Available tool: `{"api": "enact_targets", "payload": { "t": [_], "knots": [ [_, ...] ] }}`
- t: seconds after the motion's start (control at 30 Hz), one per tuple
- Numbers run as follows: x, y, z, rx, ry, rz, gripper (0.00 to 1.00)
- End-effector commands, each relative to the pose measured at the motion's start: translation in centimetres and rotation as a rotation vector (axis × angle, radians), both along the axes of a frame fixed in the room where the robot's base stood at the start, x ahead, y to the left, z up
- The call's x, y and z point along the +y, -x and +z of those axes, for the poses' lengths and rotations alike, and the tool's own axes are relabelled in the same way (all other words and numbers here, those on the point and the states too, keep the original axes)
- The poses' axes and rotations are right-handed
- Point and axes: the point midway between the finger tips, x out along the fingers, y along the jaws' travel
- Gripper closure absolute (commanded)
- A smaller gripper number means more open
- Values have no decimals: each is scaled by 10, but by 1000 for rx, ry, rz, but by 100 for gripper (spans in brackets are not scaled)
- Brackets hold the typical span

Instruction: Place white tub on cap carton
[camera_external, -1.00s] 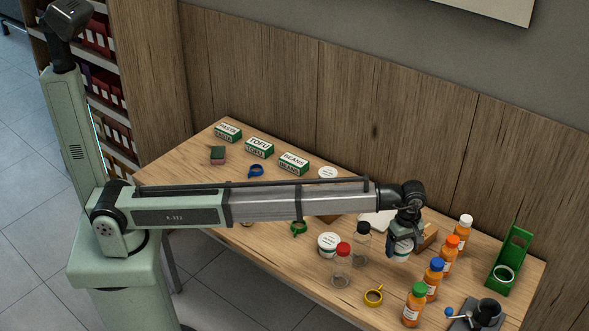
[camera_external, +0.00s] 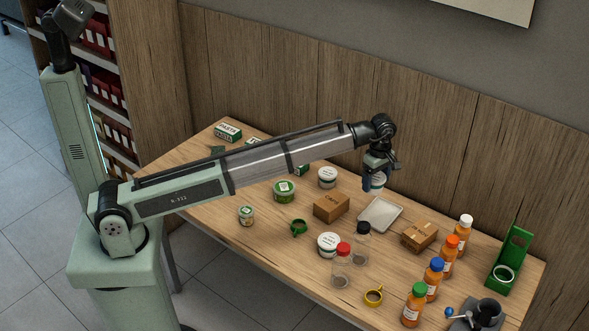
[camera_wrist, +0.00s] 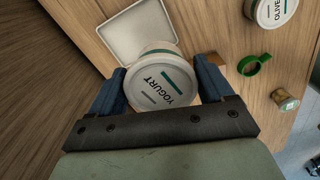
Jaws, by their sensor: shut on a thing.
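A white tub with a YOGURT lid (camera_wrist: 160,82) is between the two blue fingers of my gripper (camera_wrist: 161,88) in the wrist view. In the external view my gripper (camera_external: 377,177) holds this tub (camera_external: 378,183) above the back of the table, behind the white tray. Two brown cartons stand on the table: one (camera_external: 331,208) left of the tray and one (camera_external: 419,235) right of it. I cannot read which is the cap carton. Both carton tops look bare. Part of a brown carton (camera_wrist: 212,59) shows beside the right finger in the wrist view.
A white tray (camera_external: 381,215) lies between the cartons. Other white-lidded tubs stand behind the left carton (camera_external: 327,177) and in front of it (camera_external: 329,244). Clear bottles (camera_external: 342,265) and orange juice bottles (camera_external: 433,279) stand toward the front and right.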

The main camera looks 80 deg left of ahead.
Motion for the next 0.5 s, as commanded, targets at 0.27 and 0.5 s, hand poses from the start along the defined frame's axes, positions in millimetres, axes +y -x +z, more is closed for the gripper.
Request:
{"api": "enact_targets", "payload": {
  "t": [0.27,0.5],
  "knots": [
    [70,71,19,-1,0,72,55],
    [63,123,18,0,0,-54,55]
  ]
}}
